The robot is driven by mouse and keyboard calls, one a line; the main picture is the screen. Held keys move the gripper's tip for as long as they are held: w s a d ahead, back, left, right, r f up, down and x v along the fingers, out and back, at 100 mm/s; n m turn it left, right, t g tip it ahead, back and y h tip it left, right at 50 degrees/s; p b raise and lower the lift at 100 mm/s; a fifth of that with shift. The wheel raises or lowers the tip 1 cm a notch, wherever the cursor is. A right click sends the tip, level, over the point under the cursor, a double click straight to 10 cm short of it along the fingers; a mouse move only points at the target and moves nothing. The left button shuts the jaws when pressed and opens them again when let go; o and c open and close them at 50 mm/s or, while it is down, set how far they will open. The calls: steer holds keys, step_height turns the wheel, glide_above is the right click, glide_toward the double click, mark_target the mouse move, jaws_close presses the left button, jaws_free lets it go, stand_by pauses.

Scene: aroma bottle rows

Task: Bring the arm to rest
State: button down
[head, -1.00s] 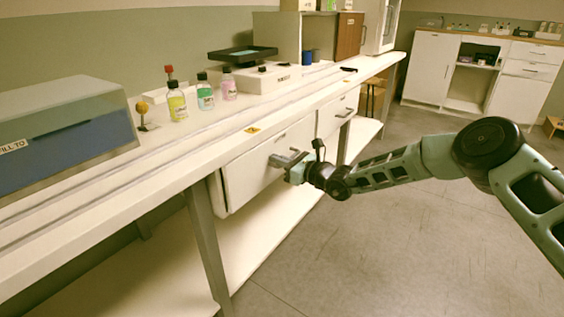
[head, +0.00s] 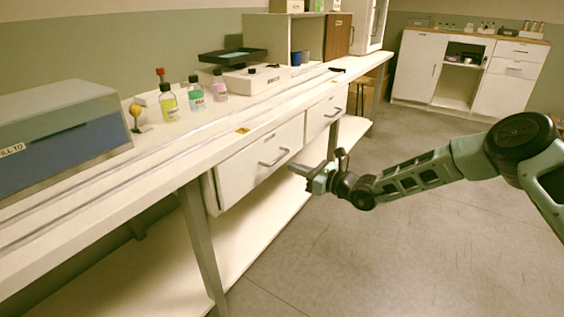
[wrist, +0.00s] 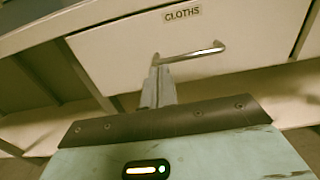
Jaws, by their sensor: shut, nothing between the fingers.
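My gripper (head: 303,171) is shut and empty at the end of my outstretched arm, in front of the bench. In the head view it is beside the lower right of the near drawer (head: 240,168), apart from its bar handle (head: 274,158). In the wrist view the closed fingers (wrist: 158,88) point at the drawer (wrist: 120,50) labelled CLOTHS, with its handle (wrist: 190,54) just beyond the fingertips. I cannot tell whether the drawer is fully closed.
A yellow bottle (head: 169,104), a green bottle (head: 196,98) and a pink bottle (head: 219,84) stand on the bench (head: 190,163). A lidded box (head: 60,130) is at left. Another drawer (head: 324,112) is farther along. The floor (head: 390,255) below my arm is clear.

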steer(key=s+a+r+n+g+h, duration=0.1)
steer(key=s+r+n+g+h, duration=0.2)
steer(key=s+n, duration=0.5)
steer(key=s+a+r+n+g, duration=0.25)
steer(key=s+n+g, duration=0.3)
steer(key=s, duration=0.75)
steer(key=s+a+r+n+g+h, duration=0.1)
steer(key=s+r+n+g+h, duration=0.15)
steer(key=s+n+g, duration=0.55)
steer(key=s+d+r+n+t+h, duration=0.2)
steer(key=s+d+n+t+h, duration=0.25)
steer(key=s+d, duration=0.45)
steer(key=s+d+r+n+t+h, duration=0.25)
steer(key=s+d+n+h, duration=0.25)
steer(key=s+d, duration=0.4)
step_height(320, 180, up, 20)
steer(key=p, duration=2.1)
steer(key=shift+d+f+n, duration=0.2)
steer(key=shift+d+n, duration=0.05)
steer(key=shift+n, duration=0.05)
steer(key=shift+s+t, duration=0.1)
steer(key=shift+t, duration=0.15)
